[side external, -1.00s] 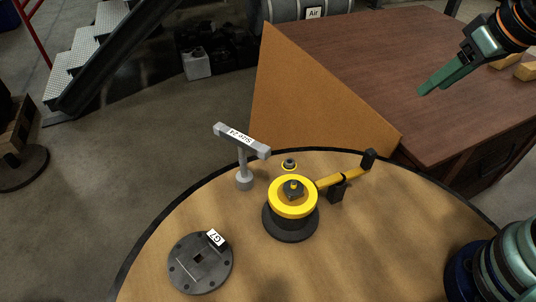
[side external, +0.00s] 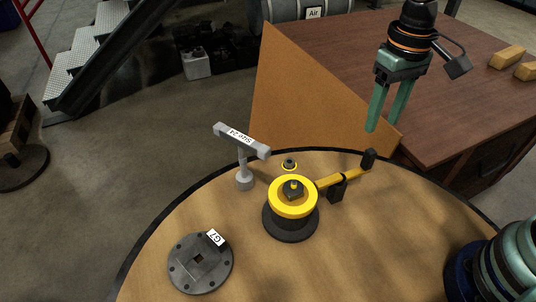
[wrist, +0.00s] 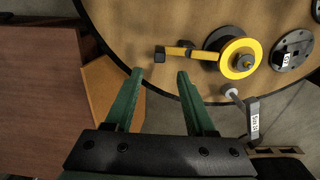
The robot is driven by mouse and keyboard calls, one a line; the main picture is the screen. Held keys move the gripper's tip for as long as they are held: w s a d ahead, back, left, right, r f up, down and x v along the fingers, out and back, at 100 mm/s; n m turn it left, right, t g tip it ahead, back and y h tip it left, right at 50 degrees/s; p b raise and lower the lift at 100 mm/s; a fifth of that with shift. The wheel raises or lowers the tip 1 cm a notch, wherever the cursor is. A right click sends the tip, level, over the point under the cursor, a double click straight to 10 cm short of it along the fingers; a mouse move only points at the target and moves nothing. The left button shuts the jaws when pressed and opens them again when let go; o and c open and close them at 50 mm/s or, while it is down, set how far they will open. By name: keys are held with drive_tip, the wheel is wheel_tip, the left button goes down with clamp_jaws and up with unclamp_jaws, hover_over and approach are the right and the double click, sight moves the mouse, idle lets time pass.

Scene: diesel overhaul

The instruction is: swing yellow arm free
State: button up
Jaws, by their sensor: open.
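The yellow arm (side external: 329,180) reaches from beside the yellow-topped hub (side external: 285,204) toward the back right of the round table, with a dark upright piece (side external: 369,159) at its outer end. A dark block (side external: 337,192) stands against it partway along. My gripper (side external: 385,117) is open and empty, fingers pointing down, above and behind the arm's outer end. In the wrist view, my gripper (wrist: 160,82) also shows open, with the yellow arm (wrist: 203,54) beyond the fingertips and apart from them.
A grey T-shaped tool (side external: 241,143) labelled Size 24 stands left of the hub. A dark flange plate (side external: 201,264) labelled G7 lies front left. A tan angled panel (side external: 300,105) and wooden bench (side external: 350,45) stand behind the table. The table's front is clear.

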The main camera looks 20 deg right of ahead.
sight(372, 151)
wheel_tip(372, 151, down, 10)
drive_tip(key=shift+r, duration=0.1)
idle(0.4)
clamp_jaws()
idle(1.2)
